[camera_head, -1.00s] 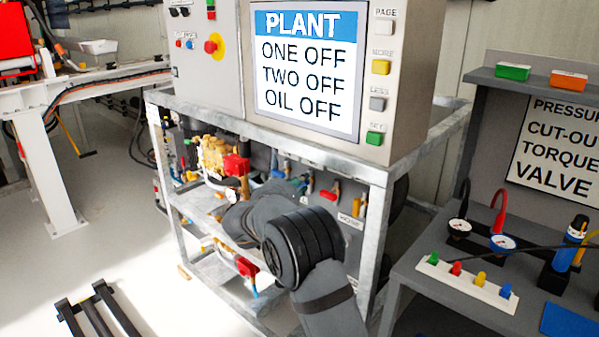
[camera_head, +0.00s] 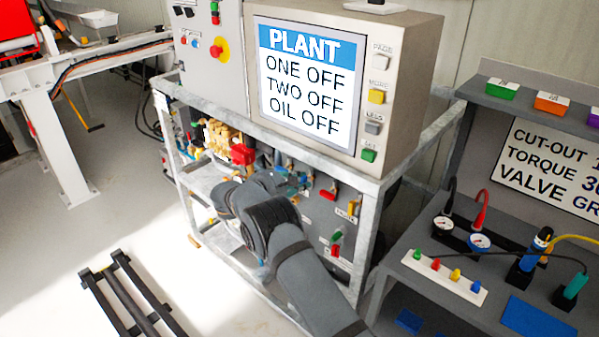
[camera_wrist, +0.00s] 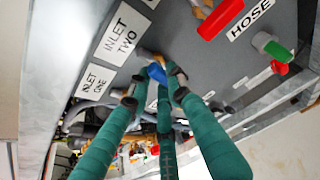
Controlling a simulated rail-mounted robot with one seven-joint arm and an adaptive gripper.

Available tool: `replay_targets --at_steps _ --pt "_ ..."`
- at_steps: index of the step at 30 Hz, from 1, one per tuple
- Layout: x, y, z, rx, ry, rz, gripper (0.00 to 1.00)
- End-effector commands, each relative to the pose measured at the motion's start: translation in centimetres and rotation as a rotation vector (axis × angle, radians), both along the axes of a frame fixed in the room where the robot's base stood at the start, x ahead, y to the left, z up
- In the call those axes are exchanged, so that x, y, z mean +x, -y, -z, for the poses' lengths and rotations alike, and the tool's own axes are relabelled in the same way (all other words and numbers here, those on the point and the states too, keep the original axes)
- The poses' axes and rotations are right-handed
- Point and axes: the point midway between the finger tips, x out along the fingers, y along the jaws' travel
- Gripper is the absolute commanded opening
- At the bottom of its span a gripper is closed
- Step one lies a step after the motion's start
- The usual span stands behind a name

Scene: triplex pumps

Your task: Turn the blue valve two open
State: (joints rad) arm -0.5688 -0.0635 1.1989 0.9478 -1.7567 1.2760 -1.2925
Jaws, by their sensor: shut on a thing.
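The blue valve handle (camera_wrist: 157,72) shows small between my fingertips in the wrist view, beside the "INLET TWO" label (camera_wrist: 122,32). My gripper (camera_wrist: 152,90) has teal fingers with dark tips, and they are closed around the blue handle. The fingers cover part of the handle, so its exact angle is hard to tell. In the head view my gripper (camera_head: 295,188) reaches the front of the grey valve panel, and my arm hides much of the panel's lower left.
A red handle (camera_wrist: 220,18) and a green one (camera_wrist: 272,46) sit near the "HOSE" label (camera_wrist: 250,18). The metal frame's post (camera_head: 362,245) stands right of the panel. The plant screen (camera_head: 305,85) reads one, two and oil off. A grey bench (camera_head: 385,300) stands at right.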

Motion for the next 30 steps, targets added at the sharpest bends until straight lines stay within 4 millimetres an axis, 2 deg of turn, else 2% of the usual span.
replay_targets --at_steps 12,27,28,30 --pt "0.03 -0.05 0.17 -0.123 -0.096 0.000 0.00" --pt "0.04 -0.05 0.18 -0.140 -0.106 -0.002 0.00" --pt "0.04 -0.05 0.18 -0.140 -0.106 -0.002 0.20" --pt "0.03 -0.05 0.18 -0.139 -0.106 -0.001 0.24"
